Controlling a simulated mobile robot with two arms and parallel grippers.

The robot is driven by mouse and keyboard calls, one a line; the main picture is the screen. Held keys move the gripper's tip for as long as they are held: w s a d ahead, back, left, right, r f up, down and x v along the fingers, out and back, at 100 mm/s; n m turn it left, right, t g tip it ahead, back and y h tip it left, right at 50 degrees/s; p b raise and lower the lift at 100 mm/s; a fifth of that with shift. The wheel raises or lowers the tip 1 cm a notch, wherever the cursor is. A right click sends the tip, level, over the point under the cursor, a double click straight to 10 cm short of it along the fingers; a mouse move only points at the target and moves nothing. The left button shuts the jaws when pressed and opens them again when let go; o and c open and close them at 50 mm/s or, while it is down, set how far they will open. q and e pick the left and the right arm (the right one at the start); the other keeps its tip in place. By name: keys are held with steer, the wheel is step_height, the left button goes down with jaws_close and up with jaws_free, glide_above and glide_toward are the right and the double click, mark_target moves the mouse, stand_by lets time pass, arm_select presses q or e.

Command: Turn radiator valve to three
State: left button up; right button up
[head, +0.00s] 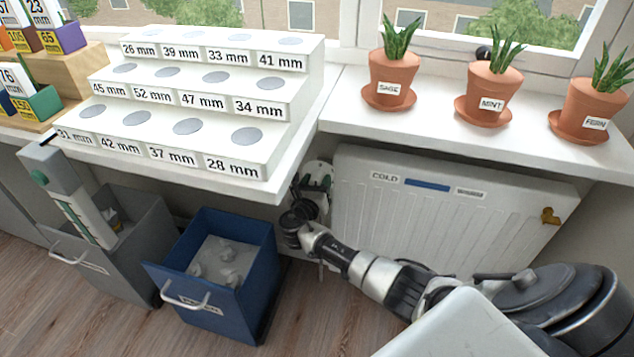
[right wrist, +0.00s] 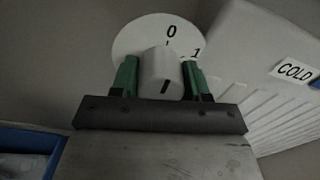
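The radiator valve has a pale knob (right wrist: 160,65) in front of a round white dial (right wrist: 132,43). The dial shows 0 at the top and 1 to its right; other numbers are hidden behind the knob and gripper. A short dark mark on the knob's end lines up roughly with 0. My right gripper (right wrist: 161,80) has its green fingers on both sides of the knob, seemingly against it. In the head view my right gripper (head: 308,199) is at the valve dial (head: 318,172), left of the radiator (head: 440,215). My left gripper is not in view.
The windowsill above holds a white stepped rack (head: 290,182) and several potted plants, including sage (head: 390,72). A blue bin (head: 215,290) and a grey bin (head: 135,270) stand on the floor left of the valve. A brass fitting (head: 549,216) is at the radiator's right.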

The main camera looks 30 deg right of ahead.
steer(key=shift+c, duration=0.7)
